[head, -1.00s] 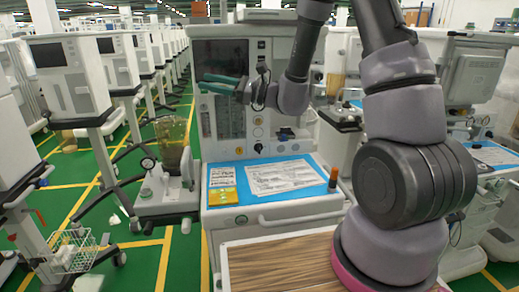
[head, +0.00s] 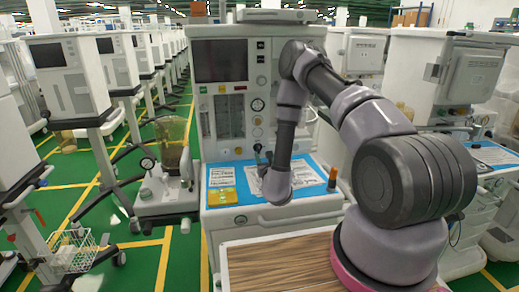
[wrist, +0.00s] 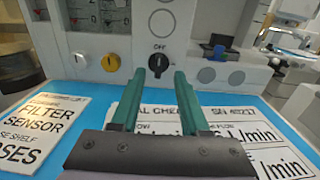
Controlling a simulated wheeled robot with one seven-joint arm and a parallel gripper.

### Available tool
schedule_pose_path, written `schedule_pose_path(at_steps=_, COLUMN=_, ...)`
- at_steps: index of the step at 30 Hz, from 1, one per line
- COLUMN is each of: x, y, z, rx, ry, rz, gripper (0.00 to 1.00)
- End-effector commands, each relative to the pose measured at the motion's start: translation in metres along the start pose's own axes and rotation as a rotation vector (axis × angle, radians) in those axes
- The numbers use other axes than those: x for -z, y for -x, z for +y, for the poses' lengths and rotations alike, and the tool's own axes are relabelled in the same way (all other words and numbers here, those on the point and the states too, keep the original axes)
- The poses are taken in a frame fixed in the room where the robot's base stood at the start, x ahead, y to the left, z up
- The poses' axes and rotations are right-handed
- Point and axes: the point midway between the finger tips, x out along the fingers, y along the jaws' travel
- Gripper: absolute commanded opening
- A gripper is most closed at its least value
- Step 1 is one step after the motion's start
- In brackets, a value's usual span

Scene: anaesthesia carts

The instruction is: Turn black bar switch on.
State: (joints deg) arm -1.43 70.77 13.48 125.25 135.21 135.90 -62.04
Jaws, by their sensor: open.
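The black bar switch (wrist: 158,64) is a dark knob on the pale front panel of the cart, under a small ON/OFF-style label. It also shows small in the head view (head: 257,147), above the blue work surface. My gripper (wrist: 159,76) has two green fingers, spread apart and empty, pointing at the panel. In the wrist view the switch appears between and just beyond the fingertips; I cannot tell that either finger touches it. In the head view my wrist hides most of the gripper.
A blue-and-black fitting (wrist: 217,50) is to the right. Printed sheets (wrist: 275,160) lie on the blue surface (wrist: 262,108). An orange-capped bottle (head: 332,178) stands at its right.

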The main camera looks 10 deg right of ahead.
Motion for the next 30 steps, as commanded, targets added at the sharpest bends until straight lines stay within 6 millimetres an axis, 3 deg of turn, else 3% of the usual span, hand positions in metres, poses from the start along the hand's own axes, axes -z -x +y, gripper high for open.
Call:
schedule_pose_path(at_steps=3, x=-0.001, y=-0.025, z=-0.002, rx=0.004, ry=-0.002, rz=-0.003, gripper=0.45)
schedule_pose_path(at_steps=10, x=-0.001, y=-0.061, z=0.000, rx=0.000, ry=-0.001, rz=-0.002, gripper=0.45)
schedule_pose_path(at_steps=15, x=0.000, y=-0.073, z=0.001, rx=-0.002, ry=-0.001, rz=0.000, gripper=0.45)
schedule_pose_path(at_steps=23, x=0.000, y=-0.074, z=0.001, rx=-0.003, ry=-0.001, rz=0.000, gripper=0.45)
schedule_pose_path(at_steps=24, x=0.000, y=-0.074, z=0.001, rx=-0.003, ry=-0.001, rz=0.000, gripper=0.41)
schedule_pose_path(at_steps=27, x=0.000, y=-0.074, z=0.001, rx=-0.003, ry=-0.001, rz=0.000, gripper=0.03)
schedule_pose_path(at_steps=30, x=0.000, y=-0.074, z=0.001, rx=-0.003, ry=-0.001, rz=0.000, gripper=0.00)
